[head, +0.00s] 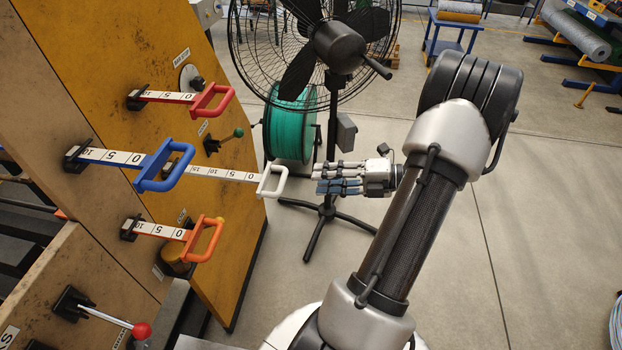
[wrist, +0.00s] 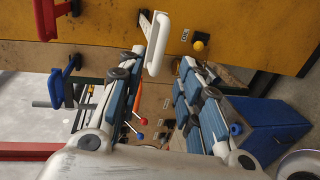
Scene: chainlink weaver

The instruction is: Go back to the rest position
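My gripper (head: 320,180) is in the middle of the head view, with its fingers pointing left at the white handle (head: 273,183). The fingers are apart with nothing between them, and a gap shows between the fingertips and the handle. In the wrist view the two fingers (wrist: 163,64) are spread, and the white handle (wrist: 158,45) shows beyond them. The white handle is on a long scale strip (head: 222,173) extending from the yellow panel (head: 95,45).
Red (head: 211,103), blue (head: 166,167) and orange (head: 205,239) handles on scale strips stick out from the panels. A red-tipped lever (head: 141,330) is at the lower left. A black fan (head: 335,45) and a green reel (head: 291,130) stand behind my gripper. Open floor lies to the right.

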